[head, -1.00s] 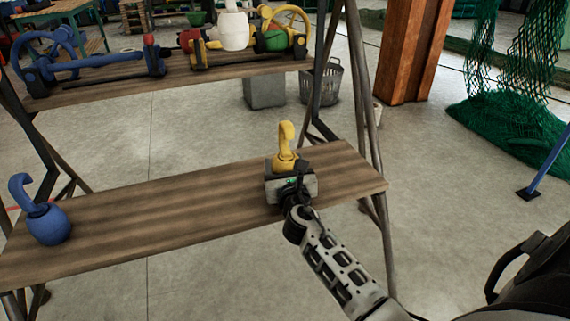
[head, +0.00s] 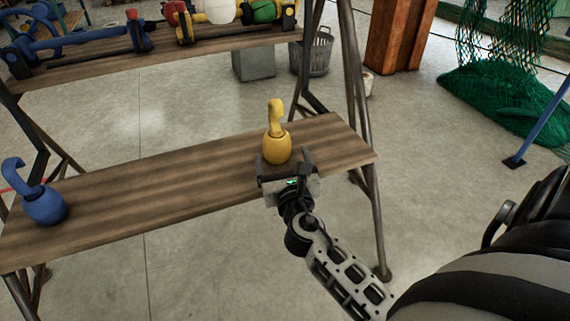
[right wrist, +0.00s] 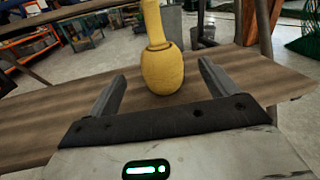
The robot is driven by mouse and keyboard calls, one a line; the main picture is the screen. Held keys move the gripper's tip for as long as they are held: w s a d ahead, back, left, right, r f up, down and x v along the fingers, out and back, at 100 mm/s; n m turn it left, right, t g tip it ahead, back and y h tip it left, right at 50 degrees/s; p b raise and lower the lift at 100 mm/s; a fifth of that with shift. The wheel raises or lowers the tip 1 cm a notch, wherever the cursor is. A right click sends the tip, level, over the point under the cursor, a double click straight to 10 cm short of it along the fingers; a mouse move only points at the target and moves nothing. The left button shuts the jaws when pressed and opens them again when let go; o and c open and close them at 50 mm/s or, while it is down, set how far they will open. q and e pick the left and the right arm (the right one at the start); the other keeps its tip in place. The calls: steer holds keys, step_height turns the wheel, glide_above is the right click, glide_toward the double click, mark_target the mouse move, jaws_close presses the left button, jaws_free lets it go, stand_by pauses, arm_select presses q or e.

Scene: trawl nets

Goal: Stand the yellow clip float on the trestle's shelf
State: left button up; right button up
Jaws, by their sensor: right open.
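The yellow clip float (head: 277,148) stands upright on the wooden shelf (head: 170,195) of the trestle, near its right end, with its hook up. My right gripper (head: 286,160) is at the shelf's front edge, right in front of the float. My left gripper is not in view.
A blue clip float (head: 45,205) stands at the shelf's left end. The upper shelf (head: 200,48) holds blue, red and yellow gear. A trestle leg (head: 365,150) rises at the right. The shelf's middle is clear.

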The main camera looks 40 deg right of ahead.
steer(key=v, duration=0.2)
steer(key=shift+s+a, duration=0.1)
steer(key=shift+s, duration=0.15)
